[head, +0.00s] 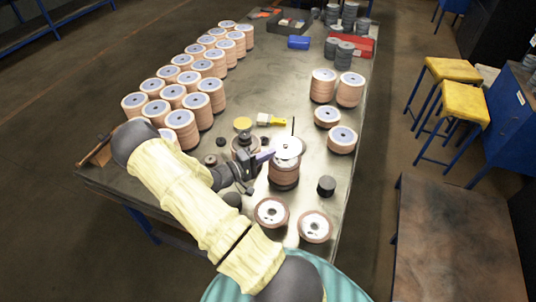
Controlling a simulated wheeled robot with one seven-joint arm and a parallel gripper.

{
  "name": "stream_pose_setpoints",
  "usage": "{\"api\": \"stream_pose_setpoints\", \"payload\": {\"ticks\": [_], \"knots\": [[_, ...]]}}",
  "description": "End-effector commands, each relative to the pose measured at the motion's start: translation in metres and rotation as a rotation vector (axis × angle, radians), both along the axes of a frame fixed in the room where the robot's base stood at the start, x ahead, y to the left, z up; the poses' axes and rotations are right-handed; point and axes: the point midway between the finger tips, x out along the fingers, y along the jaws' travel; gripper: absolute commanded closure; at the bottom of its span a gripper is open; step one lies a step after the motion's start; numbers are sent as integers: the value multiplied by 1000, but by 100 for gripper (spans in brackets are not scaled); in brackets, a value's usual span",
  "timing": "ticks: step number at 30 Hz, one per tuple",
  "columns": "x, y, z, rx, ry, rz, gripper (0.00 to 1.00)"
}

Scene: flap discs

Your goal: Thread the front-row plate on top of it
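A round white plate (288,148) is over a stack of brown flap discs (284,178) near the front middle of the table. A thin dark upright rod (293,126) shows at the plate's far edge; I cannot tell whether it passes through the plate. My gripper (266,156) reaches in from the left, its fingers at the plate's left rim, and appears shut on it. I cannot tell whether the plate touches the stack. Two low disc stacks with pale centres, one on the left (271,212) and one on the right (314,227), stand at the table's front.
Rows of disc stacks (183,128) fill the table's left side. More stacks (350,89) stand at right. A dark cylinder (326,186), a yellow-handled brush (271,120) and a yellow round lid (242,124) lie near the gripper. The table's middle (275,75) is clear.

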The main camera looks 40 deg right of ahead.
Motion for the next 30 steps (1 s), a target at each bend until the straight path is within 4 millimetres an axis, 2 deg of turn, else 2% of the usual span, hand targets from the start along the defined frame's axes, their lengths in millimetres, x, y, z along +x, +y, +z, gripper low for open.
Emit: {"api": "stream_pose_setpoints", "payload": {"ticks": [30], "knots": [[-1, -1, -18, -1, 0, -2, 100]]}}
